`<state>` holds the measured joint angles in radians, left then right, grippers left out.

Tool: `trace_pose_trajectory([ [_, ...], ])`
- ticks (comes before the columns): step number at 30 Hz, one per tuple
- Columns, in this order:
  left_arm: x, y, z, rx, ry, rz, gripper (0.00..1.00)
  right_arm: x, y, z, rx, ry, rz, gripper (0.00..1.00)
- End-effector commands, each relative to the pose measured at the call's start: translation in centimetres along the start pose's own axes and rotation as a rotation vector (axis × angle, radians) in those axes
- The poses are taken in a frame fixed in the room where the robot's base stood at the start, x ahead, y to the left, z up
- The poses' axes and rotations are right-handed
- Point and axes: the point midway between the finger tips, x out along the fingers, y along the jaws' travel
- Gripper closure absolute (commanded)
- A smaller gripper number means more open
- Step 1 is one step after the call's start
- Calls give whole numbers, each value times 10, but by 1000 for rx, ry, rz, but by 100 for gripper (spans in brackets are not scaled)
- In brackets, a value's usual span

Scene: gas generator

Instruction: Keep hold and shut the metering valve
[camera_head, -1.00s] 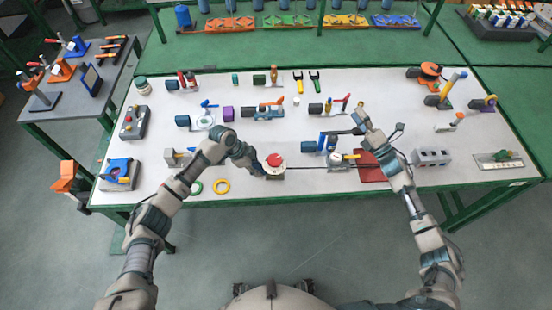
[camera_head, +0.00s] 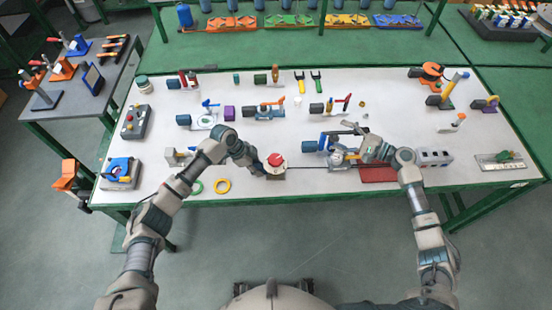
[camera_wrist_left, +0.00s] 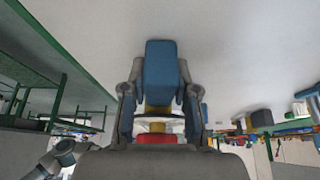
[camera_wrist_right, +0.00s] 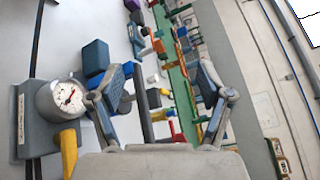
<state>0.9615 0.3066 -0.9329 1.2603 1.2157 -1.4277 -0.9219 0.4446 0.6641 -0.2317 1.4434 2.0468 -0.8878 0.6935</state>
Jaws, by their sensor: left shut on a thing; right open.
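A red-topped round unit (camera_head: 276,160) stands near the table's front edge. My left gripper (camera_head: 259,166) is at its left side, shut on a dark blue block (camera_wrist_left: 162,72); red and yellow parts show behind the block in the left wrist view. A thin dark line runs from this unit right to a gauge unit (camera_head: 337,157). In the right wrist view this has a white dial with a red needle (camera_wrist_right: 70,95) and a yellow lever (camera_wrist_right: 69,152). My right gripper (camera_head: 350,142) is open and empty beside the gauge unit. I cannot tell which part is the metering valve.
A dark blue block (camera_wrist_right: 96,57) stands close beyond the gauge. A red plate (camera_head: 380,174) lies below my right wrist, with a grey box (camera_head: 434,158) to its right. Yellow (camera_head: 223,185) and green rings lie left of my left gripper. The front middle is fairly clear.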

Motion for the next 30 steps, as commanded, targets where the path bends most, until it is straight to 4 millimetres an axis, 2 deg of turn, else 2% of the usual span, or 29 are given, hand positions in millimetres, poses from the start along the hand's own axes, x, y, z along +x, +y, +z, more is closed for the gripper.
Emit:
trace_pose_trajectory([
  [1,0,0,2,-2,-3,0,100,11,18,14,151,-50,13,21],
  [6,1,0,1,-2,-4,0,100,34,67,50,628,-157,92,21],
  [12,1,0,0,-2,-5,1,100,48,100,81,996,-222,182,21],
  [16,1,0,-1,-1,-4,1,100,52,109,90,1103,-237,212,21],
  [20,1,0,-1,-1,-4,1,100,63,112,95,1131,-241,222,21],
  [30,1,0,-1,-1,-4,1,100,128,115,115,1128,-241,220,21],
])
